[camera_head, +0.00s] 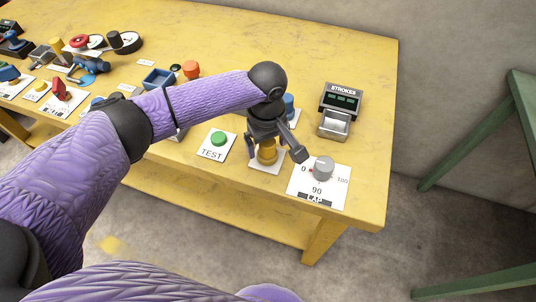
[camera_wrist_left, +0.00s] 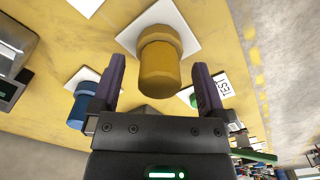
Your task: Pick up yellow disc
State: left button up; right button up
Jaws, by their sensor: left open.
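The yellow disc (camera_head: 267,152) is a stepped yellow cylinder on a white square plate (camera_head: 257,165) near the table's front edge. In the left wrist view the yellow disc (camera_wrist_left: 160,65) shows a wide flange against the plate and a narrower body pointing toward the camera. My left gripper (camera_head: 276,152) is open above the plate, its fingers on either side of the yellow disc in the head view. In the left wrist view the fingers (camera_wrist_left: 158,72) stand apart left and right of its body, with visible gaps. My right gripper is not in view.
A green TEST button (camera_head: 219,139) is left of the disc, and a grey dial (camera_head: 323,168) is right. A blue cylinder (camera_head: 289,104) and a STROKES counter (camera_head: 341,98) stand behind. Several other parts fill the yellow table's (camera_head: 220,40) left side.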

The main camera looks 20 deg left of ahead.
pick_arm(q)
jog(key=shift+f, duration=0.5)
jog(key=shift+r, duration=0.15)
jog(key=shift+c, duration=0.5)
grip_shut()
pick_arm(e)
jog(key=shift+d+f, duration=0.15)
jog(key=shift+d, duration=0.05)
pick_arm(q)
notch_tip(320, 180, up, 10)
jog(key=p, duration=0.4)
jog(key=shift+r+p, duration=0.1)
jog(key=shift+p, duration=0.3)
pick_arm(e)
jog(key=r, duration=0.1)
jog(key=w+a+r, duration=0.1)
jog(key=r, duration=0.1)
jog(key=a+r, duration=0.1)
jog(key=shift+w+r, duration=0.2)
